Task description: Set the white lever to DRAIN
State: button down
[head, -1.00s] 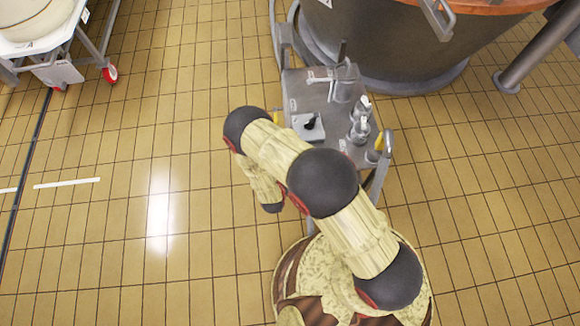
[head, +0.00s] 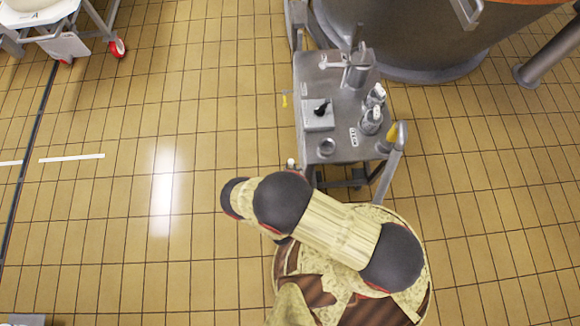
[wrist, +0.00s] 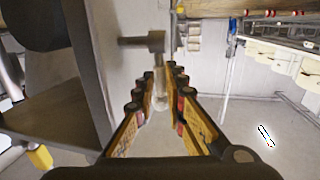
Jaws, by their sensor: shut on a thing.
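In the wrist view my gripper (wrist: 158,84) has its fingers shut on a pale white lever (wrist: 159,89), which hangs below a grey valve stub (wrist: 140,42). The fingertips hide part of the lever, and I cannot read which setting it points to. In the head view a small white knob (head: 291,162) shows at the front left edge of the grey control cart (head: 340,90); I cannot tell whether it is the same lever. My arm hides my gripper in the head view. No DRAIN label is readable.
The cart top carries a black knob on a box (head: 321,109), white-topped valves (head: 372,115) and a white-ended handle (head: 325,64). A wheeled white trolley (head: 45,15) is at upper left.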

jog(key=shift+s+f+t, duration=0.15)
jog(key=shift+t, duration=0.25)
jog(key=c, duration=1.8)
grip_release()
jog(key=shift+r, duration=5)
